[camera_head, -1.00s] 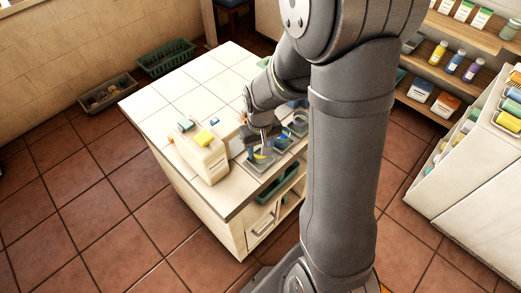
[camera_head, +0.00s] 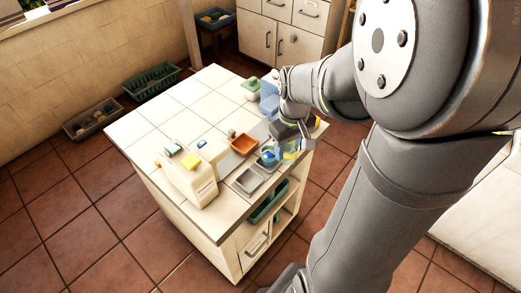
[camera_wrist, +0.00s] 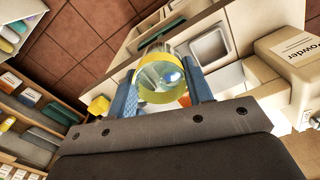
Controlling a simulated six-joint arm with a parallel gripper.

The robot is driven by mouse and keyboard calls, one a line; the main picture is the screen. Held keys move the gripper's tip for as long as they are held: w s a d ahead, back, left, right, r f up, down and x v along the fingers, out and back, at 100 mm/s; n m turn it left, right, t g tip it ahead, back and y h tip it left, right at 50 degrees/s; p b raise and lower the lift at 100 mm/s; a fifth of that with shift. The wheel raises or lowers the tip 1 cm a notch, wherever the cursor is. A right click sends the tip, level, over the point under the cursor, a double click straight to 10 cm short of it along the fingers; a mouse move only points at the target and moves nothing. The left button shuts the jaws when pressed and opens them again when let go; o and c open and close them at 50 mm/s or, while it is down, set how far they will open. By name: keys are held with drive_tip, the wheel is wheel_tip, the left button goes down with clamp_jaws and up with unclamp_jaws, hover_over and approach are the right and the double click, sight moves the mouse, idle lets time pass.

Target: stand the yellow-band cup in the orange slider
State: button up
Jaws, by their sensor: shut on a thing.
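The yellow-band cup is clear, with a yellow band around it. It shows in the wrist view (camera_wrist: 162,72) between the two blue fingers of my gripper (camera_wrist: 160,88), which is shut on it. In the head view the cup (camera_head: 291,150) hangs below my gripper (camera_head: 300,143) near the counter's right edge. The orange slider (camera_head: 243,144) is a shallow orange tray on the counter, left of the cup and apart from it; its inside looks empty. In the wrist view the cup and fingers hide much of the counter behind them.
A blue tray (camera_head: 262,162) holding something blue lies between the cup and a grey tray (camera_head: 248,181). A cream box (camera_head: 195,180) with small items on top stands to the left. Green and blue containers (camera_head: 268,103) stand behind. The counter's back-left tiles are clear.

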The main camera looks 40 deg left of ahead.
drive_tip(key=w+a+n, duration=0.4)
drive_tip(key=w+a, duration=0.3)
drive_tip(key=a, duration=0.2)
hover_over(244, 145)
wheel_tip(244, 145, down, 7)
drive_tip(key=shift+d+r, duration=0.1)
drive_tip(key=shift+r, duration=0.05)
drive_tip(key=shift+f, duration=1.9)
drive_tip(key=shift+f, duration=0.15)
drive_tip(key=o, duration=0.9)
drive_tip(key=shift+o, duration=0.2)
